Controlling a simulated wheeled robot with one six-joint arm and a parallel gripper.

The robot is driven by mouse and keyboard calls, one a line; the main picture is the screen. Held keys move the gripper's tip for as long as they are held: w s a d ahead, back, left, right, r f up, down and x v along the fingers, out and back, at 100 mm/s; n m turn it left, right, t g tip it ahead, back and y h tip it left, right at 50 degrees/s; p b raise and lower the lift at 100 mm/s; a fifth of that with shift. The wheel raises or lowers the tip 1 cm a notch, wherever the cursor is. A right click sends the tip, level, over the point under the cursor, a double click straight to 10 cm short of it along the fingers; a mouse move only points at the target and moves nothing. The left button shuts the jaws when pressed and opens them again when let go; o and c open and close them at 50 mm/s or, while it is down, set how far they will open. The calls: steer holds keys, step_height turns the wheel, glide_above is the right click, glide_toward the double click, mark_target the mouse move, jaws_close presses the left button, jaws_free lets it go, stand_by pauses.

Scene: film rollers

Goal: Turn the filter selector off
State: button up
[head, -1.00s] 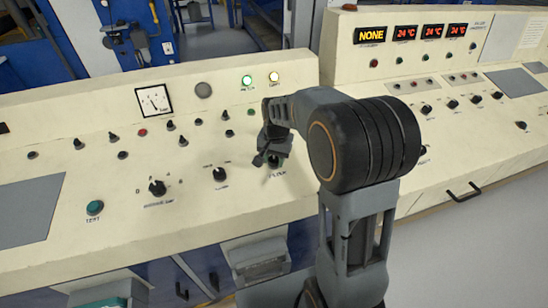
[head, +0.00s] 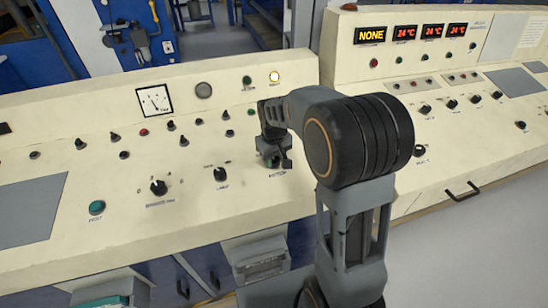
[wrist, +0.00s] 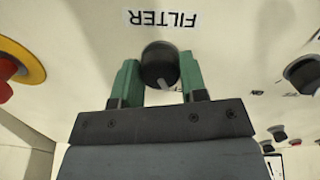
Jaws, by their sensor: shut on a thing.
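The filter selector (wrist: 158,62) is a round black knob with a pale mark on its lower right in the wrist view. Upside-down lettering "FILTER" (wrist: 161,19) is on the panel beside it. My gripper (wrist: 160,76) has its two green fingers on either side of the knob and is shut on it. In the head view my gripper (head: 275,157) is down at the cream console, and the selector is mostly hidden behind it.
A red button with a yellow ring (wrist: 15,68) is at the left in the wrist view, and another black knob (wrist: 303,73) is at the right. In the head view, a black selector (head: 220,174) and several small knobs stand left of my gripper.

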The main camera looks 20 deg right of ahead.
mark_target(274, 160)
steer(key=shift+n, duration=0.5)
steer(key=o, duration=0.9)
steer(key=r, duration=1.4)
steer(key=shift+s+a+p, duration=0.15)
steer(key=shift+s+p, duration=0.05)
steer(key=shift+p, duration=0.15)
steer(key=shift+f, duration=0.1)
